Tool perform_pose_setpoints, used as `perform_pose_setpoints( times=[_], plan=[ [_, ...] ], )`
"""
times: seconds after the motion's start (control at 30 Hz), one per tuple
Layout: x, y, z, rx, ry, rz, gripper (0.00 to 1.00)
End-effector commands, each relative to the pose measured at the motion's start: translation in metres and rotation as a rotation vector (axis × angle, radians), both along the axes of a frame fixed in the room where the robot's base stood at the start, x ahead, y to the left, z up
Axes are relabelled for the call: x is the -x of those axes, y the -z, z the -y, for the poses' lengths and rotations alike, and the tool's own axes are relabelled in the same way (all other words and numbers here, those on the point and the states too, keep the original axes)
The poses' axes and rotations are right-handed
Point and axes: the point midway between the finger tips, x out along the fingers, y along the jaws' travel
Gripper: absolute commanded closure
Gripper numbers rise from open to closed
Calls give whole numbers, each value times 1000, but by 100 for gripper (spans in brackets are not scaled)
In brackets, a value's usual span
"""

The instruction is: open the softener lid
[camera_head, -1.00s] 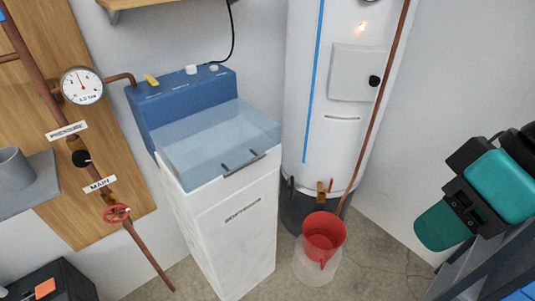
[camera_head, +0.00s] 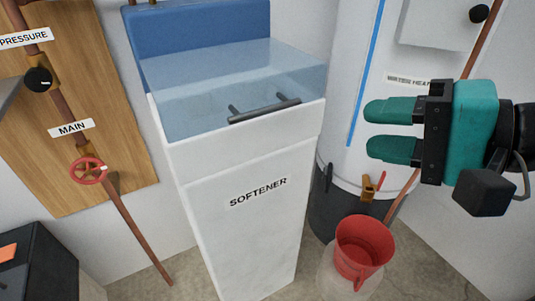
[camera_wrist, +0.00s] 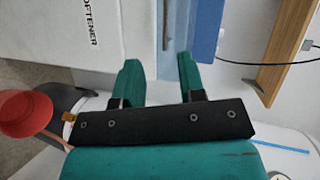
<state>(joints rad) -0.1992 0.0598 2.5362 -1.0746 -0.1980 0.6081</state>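The white softener cabinet (camera_head: 250,195) stands in the middle of the head view, labelled SOFTENER on its front. Its translucent pale-blue lid (camera_head: 220,75) lies closed over the top, in front of the blue back panel. A dark bar handle (camera_head: 264,110) is at the lid's front edge. My teal gripper (camera_head: 370,130) is open and empty, to the right of the lid and apart from it, fingers pointing left. In the wrist view my gripper (camera_wrist: 158,60) has its fingers apart, toward the softener's handle (camera_wrist: 167,25) and blue top (camera_wrist: 204,30). Nothing is between the fingers.
The white water heater (camera_head: 345,110) stands right of the softener, behind my gripper. A board with pipes and a red valve wheel (camera_head: 88,171) is at left. A wooden shelf (camera_wrist: 285,50) shows in the wrist view.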

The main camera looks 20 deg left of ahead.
Motion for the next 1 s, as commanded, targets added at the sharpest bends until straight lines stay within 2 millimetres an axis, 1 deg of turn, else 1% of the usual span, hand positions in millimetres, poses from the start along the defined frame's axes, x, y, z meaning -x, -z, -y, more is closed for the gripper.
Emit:
perform_pose_setpoints(
  times=[0.03,0.1,0.27,0.47,0.97,1.0],
  plan=[
    [-5,17,-1,-45,29,-29,63],
    [-11,19,-2,-98,61,-61,63],
    [-17,15,-3,-152,92,-94,63],
    [-22,9,-14,-157,90,-102,63],
    [-33,19,-56,-148,92,-100,63],
    [-35,22,-63,-147,89,-95,63]
  ],
)
